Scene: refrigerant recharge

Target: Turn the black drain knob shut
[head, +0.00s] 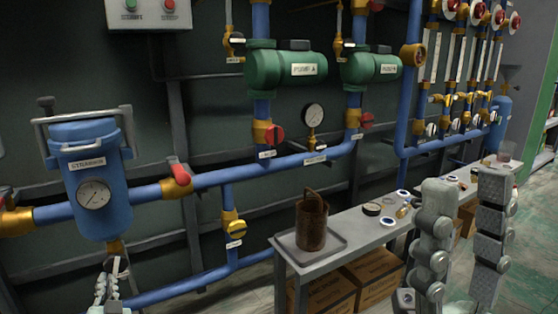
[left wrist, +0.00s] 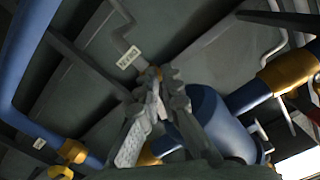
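The blue strainer (head: 88,165) with a round gauge hangs at the left in the head view. Below it is a brass drain fitting (head: 115,246), with a dark knob (head: 118,266) partly visible under it. My left gripper (head: 107,280) is just below the knob, fingers pointing up. In the left wrist view its fingers (left wrist: 160,82) rise close together toward a brass part (left wrist: 154,72) beside a DRAIN label (left wrist: 127,57). The fingers hide the knob there, so contact is unclear. My right gripper (head: 466,182) is open and empty at the right, fingers pointing up.
A blue pipe with a red-handled valve (head: 177,176) runs right from the strainer. A yellow-handled valve (head: 236,228) is lower down. A grey bench (head: 350,247) holds a rusty can (head: 312,222) on a tray, with boxes (head: 325,292) beneath.

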